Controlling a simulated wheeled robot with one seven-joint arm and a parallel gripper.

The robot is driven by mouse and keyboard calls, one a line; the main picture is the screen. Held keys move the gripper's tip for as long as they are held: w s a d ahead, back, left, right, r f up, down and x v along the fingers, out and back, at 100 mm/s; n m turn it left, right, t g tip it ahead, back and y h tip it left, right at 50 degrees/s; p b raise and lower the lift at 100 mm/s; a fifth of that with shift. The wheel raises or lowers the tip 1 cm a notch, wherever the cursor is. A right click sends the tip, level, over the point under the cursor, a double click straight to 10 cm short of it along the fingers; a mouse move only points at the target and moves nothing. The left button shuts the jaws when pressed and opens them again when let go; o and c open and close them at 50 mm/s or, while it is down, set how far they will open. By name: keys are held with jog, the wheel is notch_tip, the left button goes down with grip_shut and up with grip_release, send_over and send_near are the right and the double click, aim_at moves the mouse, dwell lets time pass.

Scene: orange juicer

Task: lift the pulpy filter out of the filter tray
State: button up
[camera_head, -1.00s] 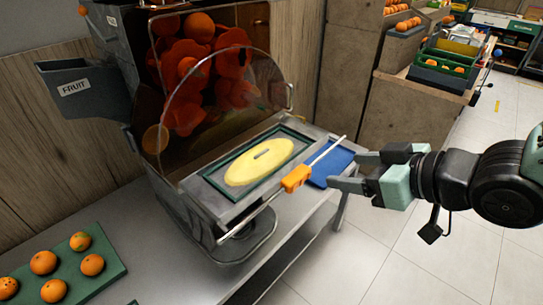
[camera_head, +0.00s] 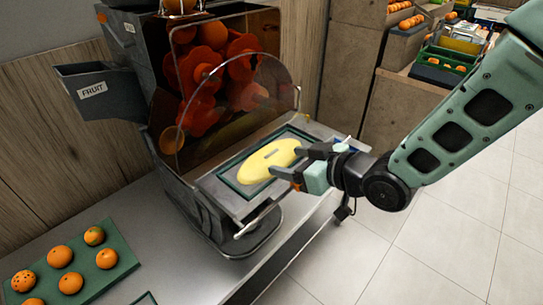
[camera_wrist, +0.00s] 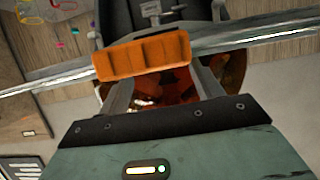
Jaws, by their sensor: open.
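The pulpy filter (camera_head: 266,164), a yellow oval with a dark slot, lies in the green-rimmed filter tray (camera_head: 231,183) at the front of the juicer. My gripper (camera_head: 294,163) is open at the right end of the filter; the head view does not settle whether it touches. An orange block (camera_head: 297,187) on the thin metal bar in front of the tray is partly hidden by my gripper. In the wrist view the orange block (camera_wrist: 145,56) and metal bar (camera_wrist: 240,36) cross in front of my fingers and hide their tips. The filter cannot be made out there.
The juicer's clear curved cover (camera_head: 262,85) stands just behind the tray. A grey fruit chute (camera_head: 95,88) juts out at left. A green board (camera_head: 112,268) with several oranges lies on the counter at lower left. Open floor (camera_head: 440,235) is at right.

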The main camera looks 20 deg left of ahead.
aim_at(272, 153)
jog(key=a+p, duration=0.1)
jog(key=w+a+p, duration=0.1)
jog(key=w+a, duration=0.1)
jog(key=shift+a+f+p, duration=0.25)
jog(key=shift+a+p, duration=0.1)
jog(key=shift+p, duration=0.05)
jog(key=shift+w+a+f, duration=0.25)
jog(key=shift+a+f, duration=0.1)
jog(key=shift+a, duration=0.1)
jog(key=c, duration=1.1)
